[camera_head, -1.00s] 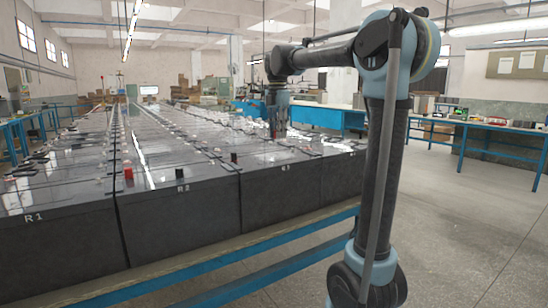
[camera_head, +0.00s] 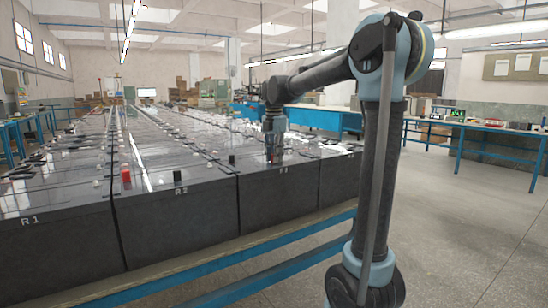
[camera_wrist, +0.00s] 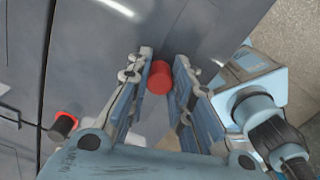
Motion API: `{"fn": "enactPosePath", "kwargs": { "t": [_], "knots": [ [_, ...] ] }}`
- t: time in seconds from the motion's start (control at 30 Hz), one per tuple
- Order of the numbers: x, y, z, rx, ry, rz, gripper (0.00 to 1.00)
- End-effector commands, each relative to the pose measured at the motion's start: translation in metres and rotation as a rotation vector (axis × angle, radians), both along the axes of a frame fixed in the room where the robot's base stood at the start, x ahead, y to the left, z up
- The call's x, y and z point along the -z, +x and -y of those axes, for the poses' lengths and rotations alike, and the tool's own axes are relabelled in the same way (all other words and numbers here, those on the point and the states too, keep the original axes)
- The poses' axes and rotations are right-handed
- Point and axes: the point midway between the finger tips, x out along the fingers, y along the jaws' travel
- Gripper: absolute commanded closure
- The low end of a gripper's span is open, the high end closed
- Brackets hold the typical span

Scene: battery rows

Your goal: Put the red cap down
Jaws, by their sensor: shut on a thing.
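The red cap (camera_wrist: 160,77) is a small red cylinder between my fingertips in the wrist view. My gripper (camera_wrist: 161,72) is shut on it. The cap is hardly visible there, a small reddish spot at the fingertips. I cannot tell whether it touches the battery top.
Another red cap (camera_head: 126,175) and black caps (camera_head: 177,177) stand on the front batteries to the left. A blue rail (camera_head: 290,257) runs along the front.

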Motion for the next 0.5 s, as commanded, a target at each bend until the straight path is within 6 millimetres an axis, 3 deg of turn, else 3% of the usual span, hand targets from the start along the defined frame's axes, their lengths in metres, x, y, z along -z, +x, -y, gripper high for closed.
{"fn": "enactPosePath", "kwargs": {
  "t": [0.07, 0.1, 0.17, 0.5],
  "knots": [
    [0.0013, 0.0002, 0.0003, 0.0, 0.0, 0.0, 1.0],
    [0.0016, 0.0002, 0.0005, 0.001, 0.0, 0.0, 0.75],
    [0.0014, 0.0003, 0.0007, 0.001, 0.0, 0.0, 0.61],
    [0.0007, 0.0003, 0.0015, 0.002, 0.0, 0.0, 0.59]
  ]
}}
